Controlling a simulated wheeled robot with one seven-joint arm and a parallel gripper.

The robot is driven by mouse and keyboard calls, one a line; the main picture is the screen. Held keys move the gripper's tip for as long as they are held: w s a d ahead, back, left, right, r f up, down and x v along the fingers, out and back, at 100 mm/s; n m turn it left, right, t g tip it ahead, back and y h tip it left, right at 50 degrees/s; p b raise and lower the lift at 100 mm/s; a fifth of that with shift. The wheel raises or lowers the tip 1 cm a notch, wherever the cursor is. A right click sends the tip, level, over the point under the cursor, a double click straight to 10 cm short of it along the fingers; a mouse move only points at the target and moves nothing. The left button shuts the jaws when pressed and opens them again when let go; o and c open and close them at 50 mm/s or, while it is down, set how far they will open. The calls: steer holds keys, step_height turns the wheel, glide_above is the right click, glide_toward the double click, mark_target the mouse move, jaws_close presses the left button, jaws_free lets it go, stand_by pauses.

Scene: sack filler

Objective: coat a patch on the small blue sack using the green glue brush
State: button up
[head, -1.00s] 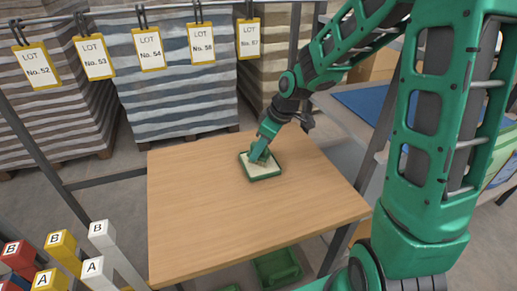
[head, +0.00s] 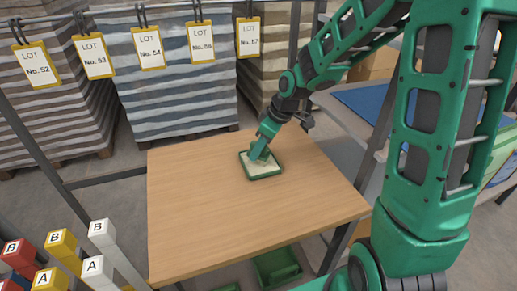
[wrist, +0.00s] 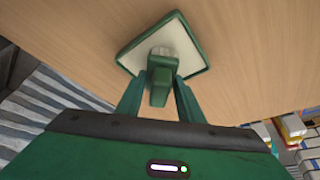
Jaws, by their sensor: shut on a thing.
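My gripper (head: 260,150) is shut on the green glue brush (wrist: 161,78) over a shallow green tray (head: 266,177). The tray holds a pale, cream-coloured layer and lies on the wooden table. In the wrist view the brush stands between my two green fingers, with its head over the pale layer of the tray (wrist: 190,35). I cannot tell whether the brush head touches the layer. In the head view my fingers hide most of the brush. No small blue sack can be made out for certain.
The wooden table top (head: 210,225) is bare around the tray. A flat blue surface (head: 372,104) lies at the right, partly behind my arm. Striped sack stacks (head: 180,85) with lot tags stand behind. Lettered posts (head: 100,235) stand at the lower left. A green bin (head: 278,267) sits below.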

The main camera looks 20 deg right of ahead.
mark_target(254, 142)
steer(key=shift+r, duration=3.5)
steer(key=shift+s, duration=0.1)
